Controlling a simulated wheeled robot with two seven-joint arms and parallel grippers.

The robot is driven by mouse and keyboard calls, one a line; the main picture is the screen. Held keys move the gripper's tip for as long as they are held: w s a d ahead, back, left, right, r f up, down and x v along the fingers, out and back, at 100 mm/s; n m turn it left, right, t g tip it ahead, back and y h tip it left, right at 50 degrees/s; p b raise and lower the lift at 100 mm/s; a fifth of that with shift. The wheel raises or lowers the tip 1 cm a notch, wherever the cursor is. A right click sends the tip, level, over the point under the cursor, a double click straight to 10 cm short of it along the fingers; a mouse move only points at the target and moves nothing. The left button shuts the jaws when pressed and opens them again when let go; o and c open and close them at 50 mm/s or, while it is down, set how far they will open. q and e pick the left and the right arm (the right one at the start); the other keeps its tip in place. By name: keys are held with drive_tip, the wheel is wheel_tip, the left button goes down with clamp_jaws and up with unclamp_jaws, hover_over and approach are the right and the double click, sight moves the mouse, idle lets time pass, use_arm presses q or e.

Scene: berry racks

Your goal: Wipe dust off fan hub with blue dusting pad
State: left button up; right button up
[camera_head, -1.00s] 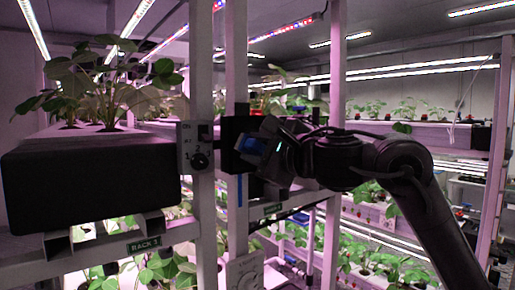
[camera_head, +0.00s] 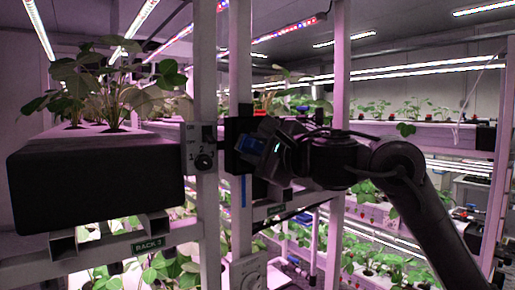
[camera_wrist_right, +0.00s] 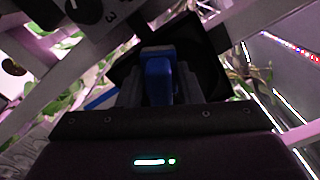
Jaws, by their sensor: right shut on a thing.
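My right gripper (camera_head: 257,147) reaches in from the right in the head view, up against a black square housing (camera_head: 232,131) on a white rack post. It is shut on a blue pad (camera_wrist_right: 158,82), which stands between the two fingers in the right wrist view. The pad's front end points at the dark face of the housing (camera_wrist_right: 208,62). I cannot tell whether it touches. The fan hub itself cannot be made out; the pad and gripper cover the housing's middle. My left gripper is not in view.
A control box with a knob (camera_head: 203,161) is on the post left of the housing. A big black trough (camera_head: 95,190) with plants stands at the left above the RACK 3 label (camera_head: 149,246). Another post (camera_head: 338,100) rises close behind my right arm.

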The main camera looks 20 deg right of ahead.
drive_tip(key=shift+w+a, duration=0.1)
drive_tip(key=shift+w, duration=0.1)
drive_tip(key=shift+w+d, duration=1.15)
drive_tip(key=shift+d, duration=1.85)
drive_tip(key=shift+s+a, duration=0.4)
drive_tip(key=shift+a, duration=0.6)
drive_tip(key=shift+s+a, duration=0.35)
drive_tip(key=shift+a, duration=0.7)
drive_tip(key=shift+s+a, duration=0.4)
drive_tip(key=shift+a, duration=0.6)
drive_tip(key=shift+w+d, duration=1.15)
drive_tip(key=shift+d, duration=1.85)
drive_tip(key=shift+s+a, duration=0.4)
drive_tip(key=shift+a, duration=0.6)
drive_tip(key=shift+s+a, duration=0.35)
drive_tip(key=shift+a, duration=0.7)
drive_tip(key=shift+s+a, duration=0.4)
drive_tip(key=shift+a, duration=0.6)
